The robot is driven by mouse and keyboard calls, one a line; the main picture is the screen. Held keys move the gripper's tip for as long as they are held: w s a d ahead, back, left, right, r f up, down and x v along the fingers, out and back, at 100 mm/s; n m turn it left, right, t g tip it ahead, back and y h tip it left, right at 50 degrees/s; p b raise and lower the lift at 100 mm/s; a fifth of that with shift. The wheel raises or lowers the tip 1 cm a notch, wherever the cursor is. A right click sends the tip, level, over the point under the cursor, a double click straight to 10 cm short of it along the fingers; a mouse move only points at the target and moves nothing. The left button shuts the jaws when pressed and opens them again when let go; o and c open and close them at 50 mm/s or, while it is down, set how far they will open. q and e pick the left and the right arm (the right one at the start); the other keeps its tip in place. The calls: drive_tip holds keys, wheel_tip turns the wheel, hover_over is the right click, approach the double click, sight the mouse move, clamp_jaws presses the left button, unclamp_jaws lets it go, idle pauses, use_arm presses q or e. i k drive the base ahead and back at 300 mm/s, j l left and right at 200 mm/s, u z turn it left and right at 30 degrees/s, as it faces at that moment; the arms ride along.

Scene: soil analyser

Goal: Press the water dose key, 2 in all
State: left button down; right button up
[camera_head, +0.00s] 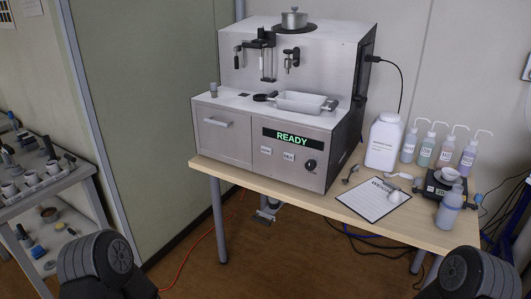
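The soil analyser (284,100) is a grey metal machine standing on a wooden table. Its front display (292,138) reads READY in green. Two small pale keys sit below the display, a left key (266,151) and a right key (289,156). Their lettering is too small to read, so I cannot tell which is the water dose key. A black knob (310,165) is to their right. Only dark rounded parts of my arms show in the bottom left and bottom right corners, well apart from the machine. Neither gripper's fingers show.
The table (336,221) also carries a clipboard (373,199), a large white bottle (384,140), several wash bottles (444,147) and a small scale (436,183). A grey shelf trolley (55,188) with cups is at the left. The space before the machine's front is clear.

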sight(264, 148)
drive_tip(key=i+l+z, duration=0.1)
drive_tip(key=l, duration=0.3)
drive_tip(key=i+l, duration=0.2)
drive_tip(key=l, duration=0.15)
drive_tip(key=i+l+z, duration=0.15)
drive_tip(key=l, duration=0.25)
drive_tip(key=i+l, duration=0.2)
drive_tip(key=l, duration=0.15)
drive_tip(key=z, duration=0.05)
